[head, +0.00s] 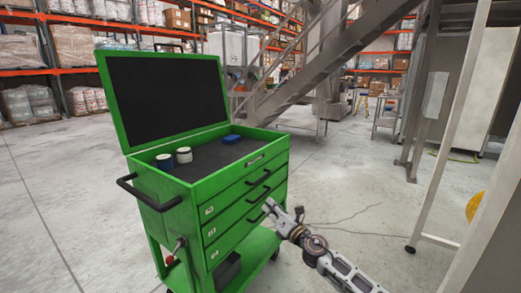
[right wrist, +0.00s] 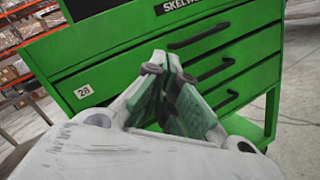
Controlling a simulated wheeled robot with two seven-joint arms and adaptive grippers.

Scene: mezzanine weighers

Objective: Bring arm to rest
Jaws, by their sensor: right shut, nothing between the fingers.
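My right gripper (head: 272,207) is shut and empty in the head view, in front of the drawers of a green tool cart (head: 195,205). Its arm comes in from the lower right. In the right wrist view the fingers (right wrist: 165,60) meet at their tips, with the green drawer fronts (right wrist: 115,75) and dark handles behind them. I cannot tell whether the fingertips touch the cart. My left gripper is not in the head view.
The cart's lid stands open; two small round containers (head: 184,155) and a blue item (head: 231,139) lie in its top. A metal staircase (head: 320,60) stands behind. A white post (head: 450,130) rises at right. Concrete floor (head: 335,190) is clear between cart and post.

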